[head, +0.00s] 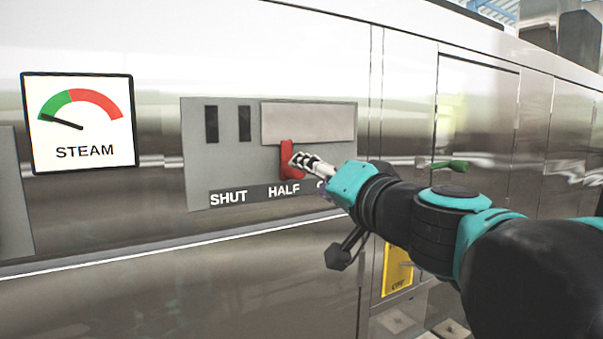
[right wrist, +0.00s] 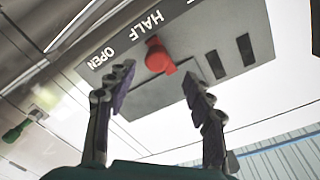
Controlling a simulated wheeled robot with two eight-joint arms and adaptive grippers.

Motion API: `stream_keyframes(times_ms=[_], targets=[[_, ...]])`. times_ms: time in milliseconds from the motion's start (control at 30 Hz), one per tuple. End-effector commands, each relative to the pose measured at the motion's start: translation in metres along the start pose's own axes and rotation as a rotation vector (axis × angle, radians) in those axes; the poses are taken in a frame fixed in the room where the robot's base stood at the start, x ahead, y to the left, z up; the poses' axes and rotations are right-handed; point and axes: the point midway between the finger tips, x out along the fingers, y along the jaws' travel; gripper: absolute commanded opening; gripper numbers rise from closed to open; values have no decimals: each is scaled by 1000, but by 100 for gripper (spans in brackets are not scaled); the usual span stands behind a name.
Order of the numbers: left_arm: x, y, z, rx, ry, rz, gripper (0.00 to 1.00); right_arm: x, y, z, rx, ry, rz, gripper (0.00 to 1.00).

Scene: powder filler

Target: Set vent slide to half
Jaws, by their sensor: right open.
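The vent panel (head: 230,170) is a grey plate on the steel machine front, with SHUT and HALF lettered along its bottom. OPEN also shows in the right wrist view. The pale slide plate (head: 308,123) sits at the panel's right, leaving two dark slots (head: 228,124) uncovered at the left. Its red handle (head: 287,155) hangs about above HALF and shows in the right wrist view (right wrist: 158,55). My right gripper (head: 301,164) is open at the handle; its fingers (right wrist: 158,78) stand either side of it with gaps. I cannot tell contact. My left gripper is out of view.
A STEAM gauge (head: 80,120) hangs left of the panel, its needle pointing left into the green. A green handle (head: 450,165) sticks out from the front at the right. A yellow sign (head: 397,270) is low, below my right arm.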

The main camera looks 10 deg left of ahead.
Motion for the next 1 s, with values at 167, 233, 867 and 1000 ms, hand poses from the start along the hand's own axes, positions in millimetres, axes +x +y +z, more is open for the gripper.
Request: stream_keyframes(times_ms=[167, 233, 867, 1000], targets=[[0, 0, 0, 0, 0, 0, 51, -27, 0, 0, 0, 1, 1, 52], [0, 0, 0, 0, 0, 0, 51, -33, 0, 0, 0, 0, 0, 52], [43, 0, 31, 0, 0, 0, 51, -37, 69, 70, -72, -64, 13, 52], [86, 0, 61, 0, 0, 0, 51, -41, 152, 151, -153, -155, 50, 52]])
